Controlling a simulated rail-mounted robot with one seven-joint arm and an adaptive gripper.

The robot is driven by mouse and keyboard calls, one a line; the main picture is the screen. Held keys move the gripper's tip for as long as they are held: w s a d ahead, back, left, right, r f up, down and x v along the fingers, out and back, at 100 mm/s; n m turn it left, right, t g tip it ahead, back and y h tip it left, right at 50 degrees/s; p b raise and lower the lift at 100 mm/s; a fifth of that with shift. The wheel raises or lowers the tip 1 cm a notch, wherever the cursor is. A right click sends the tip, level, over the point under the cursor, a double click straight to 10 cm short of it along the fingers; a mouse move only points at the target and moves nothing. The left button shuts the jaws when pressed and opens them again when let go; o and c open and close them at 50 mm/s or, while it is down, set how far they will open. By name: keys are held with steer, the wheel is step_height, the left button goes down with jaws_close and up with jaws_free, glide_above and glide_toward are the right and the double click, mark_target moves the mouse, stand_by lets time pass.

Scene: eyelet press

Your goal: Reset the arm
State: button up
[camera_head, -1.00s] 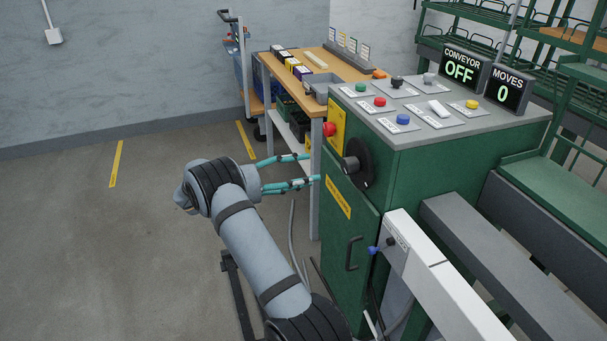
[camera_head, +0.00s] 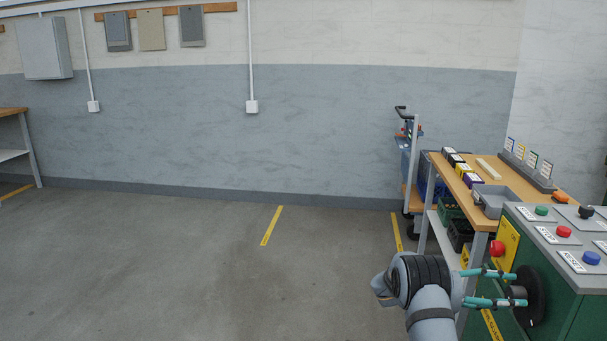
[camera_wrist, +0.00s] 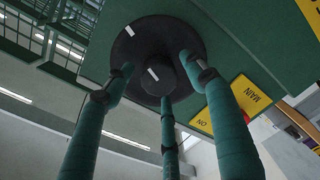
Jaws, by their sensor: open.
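My gripper (camera_head: 512,289) has teal fingers. It is open, in front of the green cabinet (camera_head: 562,318) at the lower right of the head view. The fingertips appear close to the round black rotary switch (camera_head: 537,298) on the cabinet's side. In the wrist view my gripper (camera_wrist: 160,76) has three spread fingers around the switch's central knob (camera_wrist: 158,74), with its black disc (camera_wrist: 122,48) behind. I cannot tell whether any finger touches the knob. A yellow plate (camera_wrist: 243,100) reading "MAIN" and "ON" is beside the switch.
A red button (camera_head: 497,248) sits on a yellow plate near my gripper. Colored buttons line the cabinet top. A wooden-topped bench (camera_head: 512,183) and a trolley (camera_head: 412,165) stand behind. Open floor (camera_head: 190,265) lies to the left, up to the wall.

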steer(key=shift+s+d, duration=0.15)
steer(key=shift+d, duration=0.3)
steer(key=shift+d+r, duration=0.1)
